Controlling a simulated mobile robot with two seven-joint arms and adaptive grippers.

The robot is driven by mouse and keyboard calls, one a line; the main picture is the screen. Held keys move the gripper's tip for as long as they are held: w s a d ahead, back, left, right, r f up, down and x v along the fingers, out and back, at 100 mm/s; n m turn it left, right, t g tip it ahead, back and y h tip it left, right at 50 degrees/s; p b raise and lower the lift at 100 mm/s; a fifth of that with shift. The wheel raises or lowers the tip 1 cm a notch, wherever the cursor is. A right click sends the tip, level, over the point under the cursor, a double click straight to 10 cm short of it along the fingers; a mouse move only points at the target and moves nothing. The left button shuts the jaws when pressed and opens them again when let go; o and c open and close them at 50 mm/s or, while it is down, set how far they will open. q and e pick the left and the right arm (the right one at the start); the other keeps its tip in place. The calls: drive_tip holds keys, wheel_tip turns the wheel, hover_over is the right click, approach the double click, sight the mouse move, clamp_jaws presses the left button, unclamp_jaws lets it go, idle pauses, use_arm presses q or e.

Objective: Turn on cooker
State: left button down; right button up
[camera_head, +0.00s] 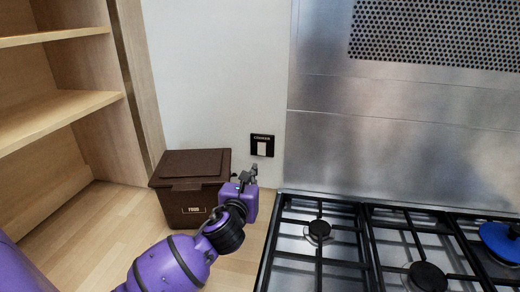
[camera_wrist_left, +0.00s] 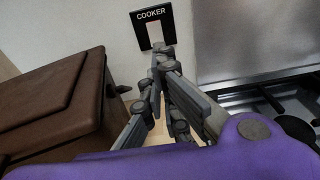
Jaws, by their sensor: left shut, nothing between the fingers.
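The cooker switch (camera_head: 262,146) is a black plate with a pale rocker, fixed to the white wall left of the steel splashback. In the left wrist view the plate (camera_wrist_left: 152,16) reads "COOKER", and my fingertips hide the lower middle of it. My left gripper (camera_head: 251,172) is shut and empty, with its fingers pointing up just below and left of the switch in the head view. In the left wrist view its fingertips (camera_wrist_left: 160,55) overlap the lower part of the plate. I cannot tell whether they touch it. My right gripper is not in view.
A brown lidded box (camera_head: 190,192) stands on the wooden counter (camera_head: 105,215), close to the left of my left gripper. The gas hob (camera_head: 320,262) is at the right, with a blue pan (camera_head: 500,240) at its far edge. Wooden shelves (camera_head: 60,112) stand at the left.

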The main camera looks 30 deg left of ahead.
use_arm(q)
approach(262, 154)
drive_tip(key=x, duration=0.7)
drive_tip(key=shift+d, duration=0.1)
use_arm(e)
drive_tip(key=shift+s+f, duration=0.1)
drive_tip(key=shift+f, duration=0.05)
use_arm(q)
drive_tip(key=shift+s, duration=0.1)
idle(0.4)
